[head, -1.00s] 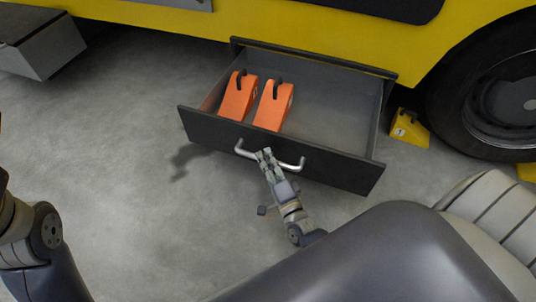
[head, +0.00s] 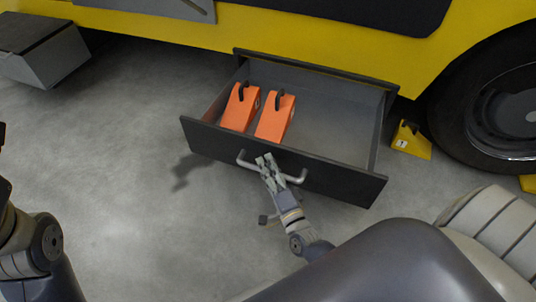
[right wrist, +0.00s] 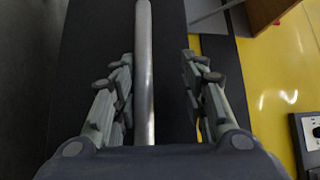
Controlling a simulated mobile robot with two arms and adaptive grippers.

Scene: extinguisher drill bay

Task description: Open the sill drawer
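The sill drawer (head: 335,183) is pulled out from under the yellow vehicle, its dark front well clear of the body. A silver bar handle (head: 246,162) runs along the front. My right gripper (head: 266,160) is at the handle, toward its left half. In the right wrist view the handle bar (right wrist: 143,60) passes between the two spread fingers (right wrist: 158,80), with gaps on both sides. My left arm shows at the left edge, but its gripper is out of view.
Two orange wedge blocks (head: 240,108) (head: 275,117) with dark handles lie in the drawer's left part. A yellow chock (head: 410,142) sits right of the drawer by a large tire (head: 462,125). A grey step box (head: 45,60) is at the upper left. The floor left of the drawer is clear.

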